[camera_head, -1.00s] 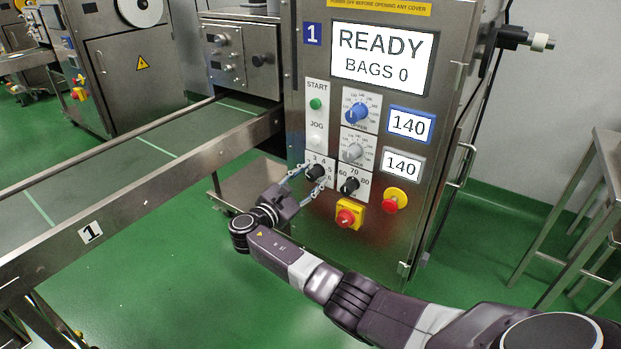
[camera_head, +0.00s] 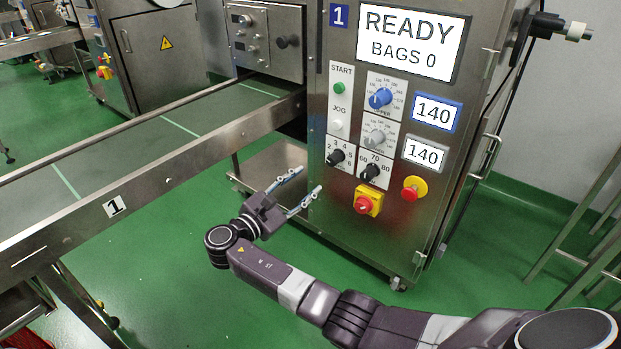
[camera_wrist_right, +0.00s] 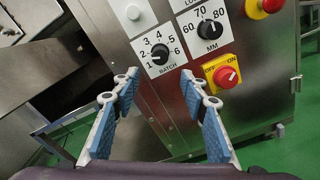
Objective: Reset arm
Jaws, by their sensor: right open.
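My right gripper (camera_head: 308,181) is open and empty. In the head view it is in front of the lower left of the steel machine cabinet (camera_head: 350,225), below and left of the black batch knob (camera_head: 336,157). In the right wrist view the two blue-padded fingers (camera_wrist_right: 165,88) stand apart with nothing between them. The batch knob (camera_wrist_right: 160,54) is beyond the fingertips and clear of them, its pointer not sharp enough to read. My left gripper is in neither view.
The cabinet carries a READY screen (camera_head: 412,42), a green start button (camera_head: 339,88), a blue dial (camera_head: 380,97), a red-and-yellow switch (camera_head: 367,202) and a red stop button (camera_head: 411,190). A conveyor (camera_head: 150,150) runs along the left. Green floor (camera_head: 200,290) lies open below.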

